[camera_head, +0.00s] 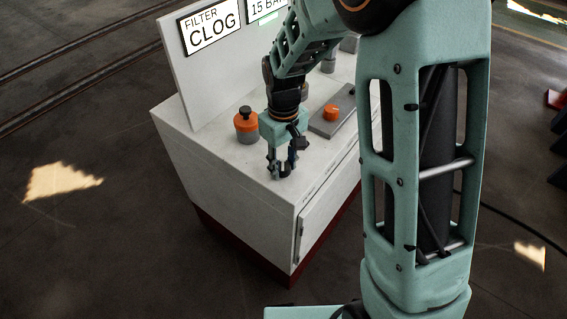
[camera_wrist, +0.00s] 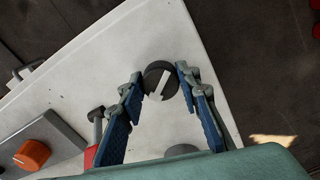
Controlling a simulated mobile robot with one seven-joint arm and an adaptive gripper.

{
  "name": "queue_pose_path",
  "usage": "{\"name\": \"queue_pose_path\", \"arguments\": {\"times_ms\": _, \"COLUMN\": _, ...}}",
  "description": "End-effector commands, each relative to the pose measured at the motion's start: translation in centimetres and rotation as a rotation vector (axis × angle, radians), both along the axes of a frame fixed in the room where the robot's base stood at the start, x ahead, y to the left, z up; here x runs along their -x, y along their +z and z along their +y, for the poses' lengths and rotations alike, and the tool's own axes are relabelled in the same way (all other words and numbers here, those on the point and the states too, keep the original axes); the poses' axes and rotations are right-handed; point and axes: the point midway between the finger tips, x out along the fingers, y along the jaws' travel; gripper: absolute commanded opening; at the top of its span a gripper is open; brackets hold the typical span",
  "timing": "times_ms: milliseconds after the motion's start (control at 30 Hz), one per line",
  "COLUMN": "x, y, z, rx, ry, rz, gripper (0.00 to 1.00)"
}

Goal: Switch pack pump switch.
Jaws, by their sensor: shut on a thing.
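A round black rotary switch (camera_wrist: 160,72) with a white pointer bar sits on the pale top of the cabinet, near a corner. My gripper (camera_wrist: 158,84) is shut on it, with one blue-padded finger on each side of the knob. In the wrist view the white bar runs slantwise, from upper right to lower left. In the head view my gripper (camera_head: 283,168) points straight down at the cabinet top near its front corner. The fingers hide most of the switch there. I cannot read any label by the switch.
The white cabinet (camera_head: 240,182) has an upright sign panel (camera_head: 187,87) at its back, reading "FILTER CLOG". An orange control with a black top (camera_head: 245,122) stands left of my gripper. A grey box with an orange knob (camera_head: 331,111) lies to the right. Dark floor surrounds the cabinet.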

Motion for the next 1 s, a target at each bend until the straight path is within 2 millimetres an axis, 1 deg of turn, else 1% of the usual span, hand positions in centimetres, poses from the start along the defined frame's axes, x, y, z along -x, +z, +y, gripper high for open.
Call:
{"name": "queue_pose_path", "arguments": {"times_ms": 300, "x": -0.04, "y": 0.07, "z": 0.08, "rx": -0.001, "ry": -0.114, "rz": -0.002, "gripper": 0.07}}
{"name": "queue_pose_path", "arguments": {"times_ms": 833, "x": -0.05, "y": 0.07, "z": 0.07, "rx": -0.001, "ry": -0.136, "rz": -0.002, "gripper": 0.07}}
{"name": "queue_pose_path", "arguments": {"times_ms": 867, "x": -0.05, "y": 0.07, "z": 0.07, "rx": -0.001, "ry": -0.136, "rz": -0.002, "gripper": 0.34}}
{"name": "queue_pose_path", "arguments": {"times_ms": 1000, "x": -0.04, "y": 0.05, "z": 0.05, "rx": -0.001, "ry": -0.135, "rz": -0.002, "gripper": 0.49}}
